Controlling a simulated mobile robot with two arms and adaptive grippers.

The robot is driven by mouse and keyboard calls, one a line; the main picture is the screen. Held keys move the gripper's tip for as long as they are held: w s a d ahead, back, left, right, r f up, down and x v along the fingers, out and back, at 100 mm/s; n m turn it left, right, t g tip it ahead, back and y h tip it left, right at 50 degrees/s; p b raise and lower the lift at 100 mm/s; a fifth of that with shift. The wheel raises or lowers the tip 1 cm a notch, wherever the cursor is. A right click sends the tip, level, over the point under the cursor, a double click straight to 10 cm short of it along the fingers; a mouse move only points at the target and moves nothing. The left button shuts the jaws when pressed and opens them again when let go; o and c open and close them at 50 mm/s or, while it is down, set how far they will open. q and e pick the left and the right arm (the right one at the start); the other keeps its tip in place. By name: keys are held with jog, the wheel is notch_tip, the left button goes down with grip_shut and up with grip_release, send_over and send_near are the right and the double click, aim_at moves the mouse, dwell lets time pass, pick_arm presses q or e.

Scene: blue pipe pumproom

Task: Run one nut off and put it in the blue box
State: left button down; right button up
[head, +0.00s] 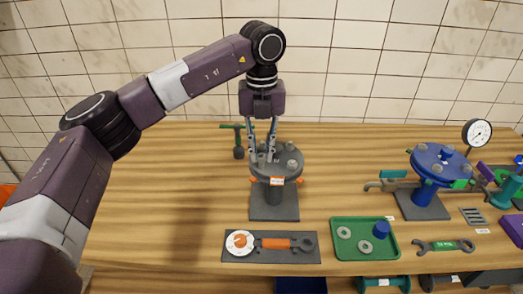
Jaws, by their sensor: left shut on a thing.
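My left gripper (263,155) points straight down over the grey round flange (289,177) on its stand. Its fingers are shut on a small grey piece at the flange's left rim, which looks like a nut; the fingers partly hide it, and I cannot tell whether it is still on its stud. Other grey nuts or studs (291,163) stand around the flange top. A dark blue box (300,285) shows in part below the table's front edge, cut off by the picture's bottom. My right gripper is not in view.
A green tray (392,253) holds rings and a blue cylinder. A blue flange stand (424,196) is at the right. The table's left is clear.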

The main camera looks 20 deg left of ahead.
pick_arm(q)
jog(key=shift+r+p, duration=1.35)
jog(key=shift+r, duration=0.85)
